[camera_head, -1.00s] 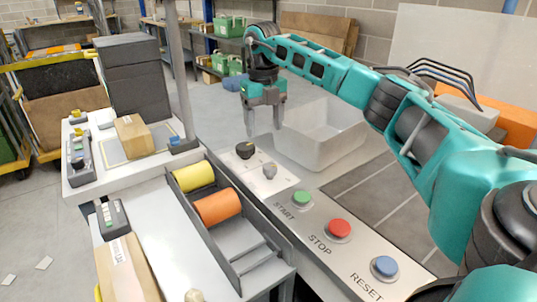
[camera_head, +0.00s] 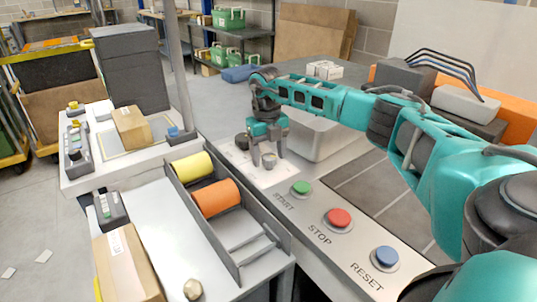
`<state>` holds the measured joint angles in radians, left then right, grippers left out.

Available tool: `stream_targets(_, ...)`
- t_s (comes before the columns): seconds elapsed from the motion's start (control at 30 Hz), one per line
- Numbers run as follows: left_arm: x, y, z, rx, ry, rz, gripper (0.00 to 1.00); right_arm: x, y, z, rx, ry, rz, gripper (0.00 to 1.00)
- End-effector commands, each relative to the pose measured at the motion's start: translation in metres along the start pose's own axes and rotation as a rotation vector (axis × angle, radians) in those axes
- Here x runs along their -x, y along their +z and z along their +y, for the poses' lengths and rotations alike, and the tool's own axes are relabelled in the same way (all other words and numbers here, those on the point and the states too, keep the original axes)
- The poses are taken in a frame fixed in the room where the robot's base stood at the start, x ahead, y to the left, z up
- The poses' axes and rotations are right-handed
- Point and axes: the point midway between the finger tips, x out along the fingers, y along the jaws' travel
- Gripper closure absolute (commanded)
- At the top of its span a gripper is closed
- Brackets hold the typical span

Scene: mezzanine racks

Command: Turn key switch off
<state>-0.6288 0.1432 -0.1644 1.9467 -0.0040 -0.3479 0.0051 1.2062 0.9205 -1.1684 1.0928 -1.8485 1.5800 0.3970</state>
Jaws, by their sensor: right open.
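My right gripper (camera_head: 267,156) is low over the far end of the control panel (camera_head: 300,212), fingers pointing down and spread open. A small grey knob-like switch (camera_head: 269,161) shows between the fingertips; I cannot tell whether they touch it. A black round knob (camera_head: 241,141) stands just left of the gripper. Which of the two is the key switch is not clear, and no key or marking is readable. My left gripper is not in view.
Nearer on the panel are a green START button (camera_head: 301,188), a red STOP button (camera_head: 339,218) and a blue RESET button (camera_head: 384,258). A pale bin (camera_head: 320,137) stands right behind the gripper. A rack with yellow and orange rolls (camera_head: 238,222) is at left.

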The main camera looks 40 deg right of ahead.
Motion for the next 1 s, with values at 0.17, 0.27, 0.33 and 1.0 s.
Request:
stream_targets(0.17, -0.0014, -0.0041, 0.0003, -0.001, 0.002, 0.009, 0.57, -0.0029, 0.0002, 0.0001, 0.0, 0.0, -0.001, 0.33)
stream_targets(0.27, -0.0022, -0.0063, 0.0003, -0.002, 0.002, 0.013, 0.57, -0.0028, 0.0002, 0.0002, 0.0, 0.0, -0.001, 0.33)
stream_targets(0.33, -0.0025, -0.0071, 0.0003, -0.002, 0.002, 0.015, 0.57, -0.0027, 0.0001, 0.0002, 0.0, 0.0, -0.001, 0.36)
stream_targets(1.0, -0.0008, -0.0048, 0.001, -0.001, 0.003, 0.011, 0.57, -0.0022, 0.0001, 0.0001, 0.002, 0.0, -0.001, 0.89)
